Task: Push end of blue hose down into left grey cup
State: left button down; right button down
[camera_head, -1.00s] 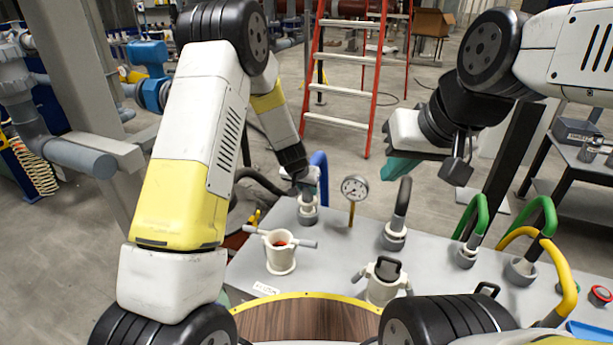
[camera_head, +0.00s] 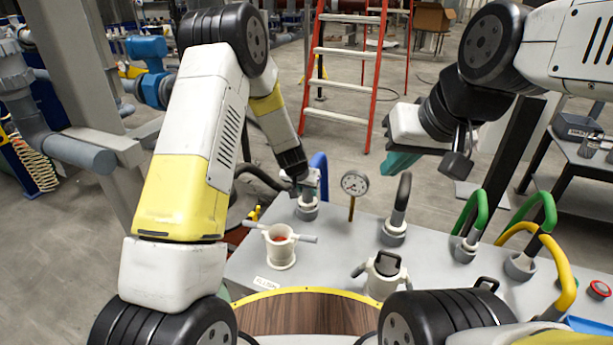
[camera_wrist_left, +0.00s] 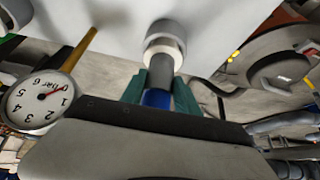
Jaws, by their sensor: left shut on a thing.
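The blue hose (camera_head: 320,168) rises behind my left gripper (camera_head: 308,190) at the back left of the grey bench. The gripper's green fingers (camera_wrist_left: 158,92) are shut around the hose, just behind its grey end (camera_wrist_left: 157,70). The left grey cup (camera_head: 307,211) stands directly below the gripper. In the left wrist view the hose end lines up with the cup (camera_wrist_left: 166,33) and meets its pale inner mouth; how deep it sits is hidden. My right gripper (camera_head: 400,162), with teal fingers, hangs above the back of the bench, clear of the hoses; its opening cannot be made out.
A pressure gauge (camera_head: 354,183) on a thin post stands right of the left cup. A cream pot with handles (camera_head: 281,247) is in front. Another cup with a dark grey hose (camera_head: 401,192), green hoses (camera_head: 481,211) and a yellow hose (camera_head: 562,275) stand to the right.

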pick_arm(q)
jog(key=c, duration=0.8)
grip_release()
jog(key=s+a+r, duration=0.2)
jog(key=s+r, duration=0.3)
jog(key=r, duration=0.3)
jog(key=s+a+r+n+h, duration=0.1)
jog(key=s+a+r, duration=0.1)
jog(key=s+r, duration=0.5)
jog(key=s+a+r, duration=0.2)
jog(key=a+r, duration=0.1)
jog(key=r, duration=0.7)
jog(key=s+a+r+n, duration=0.1)
jog(key=s+a+r, duration=0.1)
jog(key=s, duration=0.5)
jog(key=s+a+r, duration=0.3)
jog(key=s, duration=0.4)
jog(key=s+a+r+n+y, duration=0.1)
jog(key=s+a+r, duration=0.1)
jog(key=s, duration=0.5)
jog(key=shift+a+r+n, duration=0.15)
jog(key=shift+r+n, duration=0.1)
jog(key=shift+n, duration=0.05)
